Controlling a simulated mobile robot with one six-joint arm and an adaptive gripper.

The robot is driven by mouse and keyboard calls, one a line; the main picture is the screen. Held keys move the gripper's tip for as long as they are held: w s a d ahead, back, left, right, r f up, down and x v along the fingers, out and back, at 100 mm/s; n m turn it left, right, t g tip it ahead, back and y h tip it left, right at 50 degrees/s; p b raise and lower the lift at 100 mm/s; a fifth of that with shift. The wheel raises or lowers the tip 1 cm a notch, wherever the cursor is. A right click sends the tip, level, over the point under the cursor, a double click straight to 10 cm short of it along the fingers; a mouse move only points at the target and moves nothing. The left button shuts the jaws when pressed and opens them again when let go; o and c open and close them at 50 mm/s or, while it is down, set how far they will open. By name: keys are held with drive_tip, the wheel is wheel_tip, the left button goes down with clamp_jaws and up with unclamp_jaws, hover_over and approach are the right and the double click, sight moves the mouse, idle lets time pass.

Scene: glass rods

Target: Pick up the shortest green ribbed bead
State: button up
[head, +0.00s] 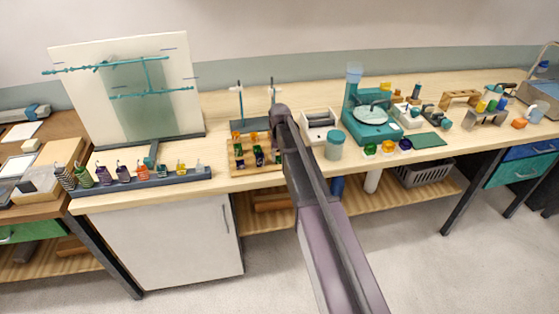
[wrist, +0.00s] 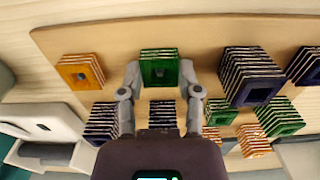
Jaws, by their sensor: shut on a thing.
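A green ribbed bead (wrist: 159,68) with a square hole sits between my fingertips in the wrist view. My gripper (wrist: 159,76) is shut on it, one grey finger on each side. Whether the bead is clear of the board below I cannot tell. Two other green ribbed beads, one (wrist: 220,112) right of my gripper and one (wrist: 280,117) farther right, are on the wooden board (wrist: 205,42). I cannot compare all three lengths surely from this angle. In the head view my arm hides the gripper and part of the board (head: 236,169).
Dark purple ribbed beads (wrist: 250,76) stand right of the held bead; others (wrist: 102,122) (wrist: 162,113) lie close to my fingers. Orange ribbed beads (wrist: 80,72) (wrist: 254,140) are at left and lower right. A white box (head: 320,126) stands right of the board.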

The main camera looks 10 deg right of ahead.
drive_tip(key=shift+r, duration=0.15)
wheel_tip(320, 180, up, 3)
drive_tip(key=p, duration=0.3)
drive_tip(key=shift+r+p, duration=0.15)
drive_tip(key=shift+p, duration=0.2)
drive_tip(key=s+r+p, duration=0.1)
drive_tip(key=s, duration=1.5)
drive_tip(key=shift+a+r, duration=0.15)
drive_tip(key=shift+r, duration=0.05)
drive_tip(key=shift+r+p, duration=0.1)
drive_tip(key=shift+p, duration=0.2)
wheel_tip(320, 180, up, 14)
drive_tip(key=p, duration=1.4)
drive_tip(key=shift+r, duration=0.2)
drive_tip(key=shift+a, duration=0.1)
